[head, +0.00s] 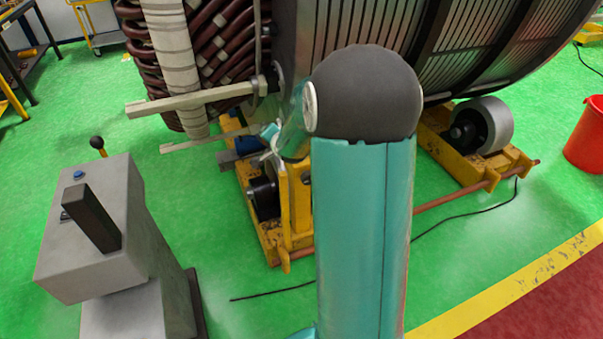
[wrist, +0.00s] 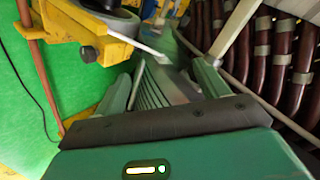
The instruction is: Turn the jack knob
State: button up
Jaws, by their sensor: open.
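A black ball knob (head: 97,142) on a short orange stem shows behind the grey control pedestal in the head view. I cannot tell whether it is the jack knob. A small blue body (head: 247,144) sits low beside the yellow roller stand, partly hidden. It may belong to a jack. My gripper (wrist: 172,72) is open in the wrist view, its two teal fingers reaching toward the stand and the grey bars under the stator. No knob shows clearly between them. In the head view my arm's dark joint and teal link cover part of this area.
The stator (head: 465,45) with brown coils (head: 215,50) fills the top. It rests on yellow roller stands (head: 295,205) with wheels. Pale bars (head: 190,100) stick out leftward. The grey pedestal (head: 115,230) stands at left, a red bucket (head: 585,135) at right. Green floor lies between.

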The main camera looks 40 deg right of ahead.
jog(key=w+d+f+m+t, duration=0.1)
jog(key=w+d+f+m, duration=0.15)
jog(key=d+f, duration=0.35)
jog(key=m+t+h, duration=0.1)
jog(key=m+t, duration=0.5)
jog(key=m, duration=0.8)
send_near(309, 179)
jog(key=x, duration=0.7)
jog(key=f+x, duration=0.1)
jog(key=x, duration=0.3)
jog(key=shift+d, duration=0.15)
jog(key=c, duration=1)
jog(key=shift+o, duration=0.2)
